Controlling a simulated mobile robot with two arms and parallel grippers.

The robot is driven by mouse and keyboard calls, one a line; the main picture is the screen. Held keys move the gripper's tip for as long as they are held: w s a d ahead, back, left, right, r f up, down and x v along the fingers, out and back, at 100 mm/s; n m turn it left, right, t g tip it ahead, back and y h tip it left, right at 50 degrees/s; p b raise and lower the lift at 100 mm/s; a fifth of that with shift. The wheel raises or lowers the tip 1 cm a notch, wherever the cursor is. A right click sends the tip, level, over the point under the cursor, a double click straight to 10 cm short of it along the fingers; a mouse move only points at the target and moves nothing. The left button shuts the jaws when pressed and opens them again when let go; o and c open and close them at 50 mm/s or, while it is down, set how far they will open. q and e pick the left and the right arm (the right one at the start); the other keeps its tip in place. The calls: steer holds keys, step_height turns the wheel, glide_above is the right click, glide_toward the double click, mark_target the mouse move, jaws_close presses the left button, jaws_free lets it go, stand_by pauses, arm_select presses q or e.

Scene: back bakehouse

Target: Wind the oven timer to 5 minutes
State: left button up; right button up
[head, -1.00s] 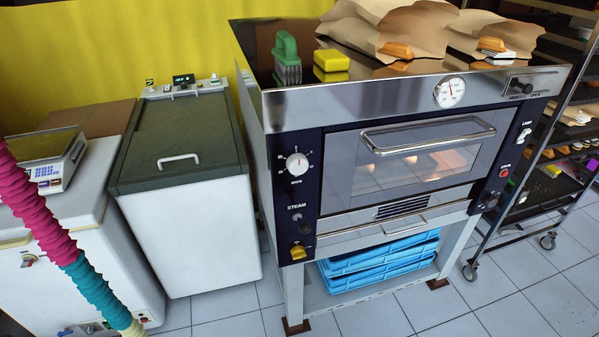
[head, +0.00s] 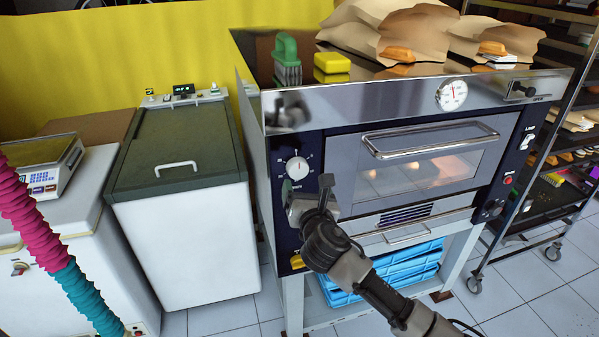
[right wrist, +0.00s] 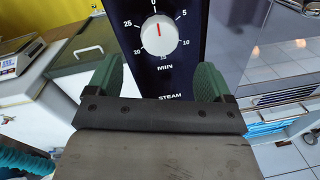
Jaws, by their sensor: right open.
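The oven timer (head: 297,167) is a round white dial on the dark left panel of the oven. In the right wrist view the timer knob (right wrist: 158,35) has its red mark pointing up at 0, with 5 to its right and 25 to its left. My right gripper (head: 306,188) is in front of the panel, just below the dial. Its green-padded fingers (right wrist: 156,72) are spread wide with nothing between them, and the knob shows beyond them, apart from both. My left gripper is not in view.
The steel oven (head: 350,105) has a door with a bar handle (head: 430,138) right of the timer. A yellow knob (head: 297,261) sits low on the panel, partly behind my arm. A chest with a dark lid (head: 180,140) stands left. A rack (head: 560,170) stands right.

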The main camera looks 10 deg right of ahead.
mark_target(300, 171)
steer(key=w, duration=0.7)
steer(key=shift+w+d, duration=0.15)
steer(key=shift+w, duration=0.2)
steer(key=shift+c, duration=0.5)
steer(key=shift+f, duration=0.1)
steer(key=c, duration=0.8)
steer(key=shift+m+p, duration=0.3)
steer(key=shift+m, duration=0.1)
steer(key=m+p, duration=0.1)
steer(key=m, duration=0.3)
steer(key=shift+m+g, duration=0.3)
steer(key=m+p, duration=0.1)
steer(key=m, duration=0.2)
steer(key=shift+d+y, duration=0.15)
steer(key=shift+y, duration=0.15)
steer(key=shift+m, duration=1.6)
